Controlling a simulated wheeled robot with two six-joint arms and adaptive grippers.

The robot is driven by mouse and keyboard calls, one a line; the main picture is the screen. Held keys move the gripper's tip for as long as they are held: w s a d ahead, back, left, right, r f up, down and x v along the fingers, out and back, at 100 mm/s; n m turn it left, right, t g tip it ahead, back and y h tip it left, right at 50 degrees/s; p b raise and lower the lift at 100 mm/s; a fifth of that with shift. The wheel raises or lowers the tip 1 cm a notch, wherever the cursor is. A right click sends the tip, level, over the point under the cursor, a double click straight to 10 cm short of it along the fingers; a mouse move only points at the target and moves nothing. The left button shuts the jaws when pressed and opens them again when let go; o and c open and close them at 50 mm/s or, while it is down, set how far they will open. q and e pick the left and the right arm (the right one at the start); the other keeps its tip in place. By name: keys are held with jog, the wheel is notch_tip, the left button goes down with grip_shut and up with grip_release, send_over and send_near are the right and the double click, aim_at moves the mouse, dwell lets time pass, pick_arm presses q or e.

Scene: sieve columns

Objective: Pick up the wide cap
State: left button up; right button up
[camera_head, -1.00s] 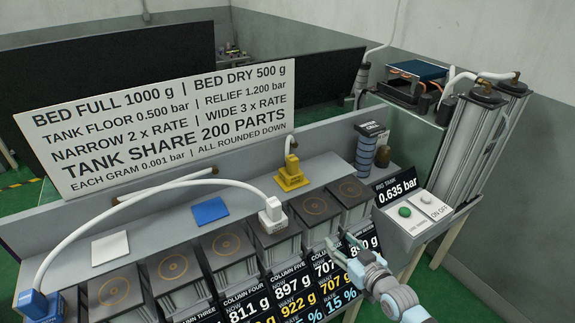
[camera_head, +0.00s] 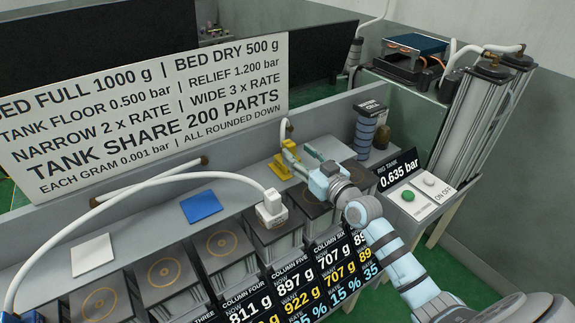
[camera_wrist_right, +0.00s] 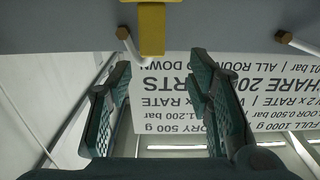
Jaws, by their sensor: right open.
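A yellow cap (camera_head: 290,158) stands on a yellow pad on the grey bench behind the columns, with a short pipe stub behind it. It also shows at the top of the right wrist view (camera_wrist_right: 151,30). A white cap (camera_head: 270,208) with a hose sits on a column top. Which cap is the wide one I cannot read from the labels. My right gripper (camera_head: 304,161) is open, its fingertips close to the right of the yellow cap. In the right wrist view its fingers (camera_wrist_right: 160,65) are apart with nothing between them. My left gripper is out of view.
Square column tops (camera_head: 165,274) line the bench front, with number displays below. A blue pad (camera_head: 204,207) and a white pad (camera_head: 91,255) lie bare. A blue ringed stack (camera_head: 366,133) stands right of my gripper. A large sign (camera_head: 140,110) rises behind.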

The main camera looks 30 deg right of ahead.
aim_at(293, 146)
jog(key=w, duration=0.2)
jog(key=w+b, duration=0.1)
jog(key=w, duration=0.1)
jog(key=w+b, duration=0.1)
jog(key=w, duration=0.2)
jog(key=shift+f, duration=0.35)
jog(key=shift+w+r, duration=0.1)
jog(key=shift+w, duration=0.15)
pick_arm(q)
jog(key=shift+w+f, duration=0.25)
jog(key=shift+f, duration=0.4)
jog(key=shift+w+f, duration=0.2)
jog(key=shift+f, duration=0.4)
pick_arm(e)
grip_shut()
jog(key=shift+r, duration=0.1)
